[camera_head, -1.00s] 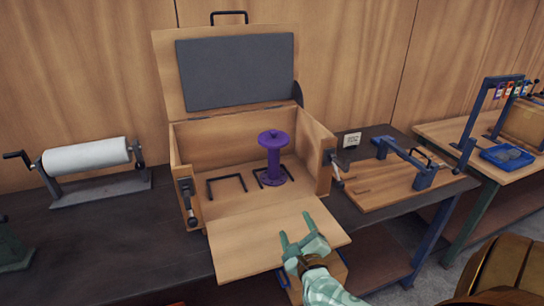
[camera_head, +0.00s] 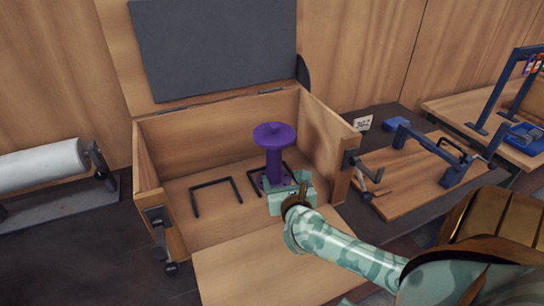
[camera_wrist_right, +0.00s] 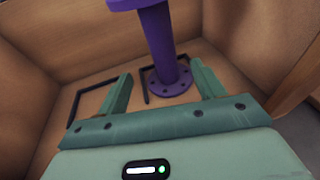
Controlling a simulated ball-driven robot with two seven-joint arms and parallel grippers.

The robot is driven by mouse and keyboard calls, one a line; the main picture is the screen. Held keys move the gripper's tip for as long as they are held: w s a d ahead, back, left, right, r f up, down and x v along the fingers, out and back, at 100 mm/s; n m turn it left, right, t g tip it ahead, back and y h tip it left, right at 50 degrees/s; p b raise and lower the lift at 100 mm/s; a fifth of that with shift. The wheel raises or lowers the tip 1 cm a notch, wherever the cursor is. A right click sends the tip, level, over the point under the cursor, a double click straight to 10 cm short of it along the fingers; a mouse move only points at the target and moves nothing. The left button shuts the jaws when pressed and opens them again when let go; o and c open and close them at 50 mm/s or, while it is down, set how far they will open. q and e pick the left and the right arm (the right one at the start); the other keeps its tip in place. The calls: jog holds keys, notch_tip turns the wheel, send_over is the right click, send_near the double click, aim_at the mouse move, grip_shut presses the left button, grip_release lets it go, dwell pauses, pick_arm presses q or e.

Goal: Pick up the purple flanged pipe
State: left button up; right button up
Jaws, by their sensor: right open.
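The purple flanged pipe (camera_head: 273,160) stands upright inside the open wooden box (camera_head: 230,107), with a wide flange on top and a bolted flange at its foot. My right gripper (camera_head: 290,180) is low in the box at the front of the pipe. In the right wrist view the two fingers of the right gripper (camera_wrist_right: 160,85) are apart, and the pipe (camera_wrist_right: 160,45) rises ahead, between them in the picture. I cannot tell how far it reaches between the fingers. The fingers partly hide the pipe's lower end in the head view. My left gripper is not in view.
Black wire brackets (camera_head: 216,196) stand on the box floor, one around the pipe's foot. The box walls enclose the pipe at left, back and right; the front flap (camera_head: 250,270) lies down. A paper roll (camera_head: 40,166) is at left, a clamp board (camera_head: 425,180) at right.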

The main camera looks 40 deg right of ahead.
aim_at(275, 164)
jog(key=b+x, duration=0.1)
jog(key=x, duration=0.7)
jog(key=shift+f, duration=0.15)
jog(key=shift+w+d, duration=0.3)
jog(key=shift+w, duration=0.1)
jog(key=x, duration=0.1)
jog(key=b+x, duration=0.1)
jog(key=x, duration=0.3)
jog(key=shift+s+f+b, duration=0.1)
jog(key=shift+f+b, duration=0.2)
jog(key=shift+b, duration=0.1)
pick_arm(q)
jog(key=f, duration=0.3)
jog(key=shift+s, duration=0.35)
pick_arm(e)
jog(key=shift+s+r, duration=0.1)
grip_shut()
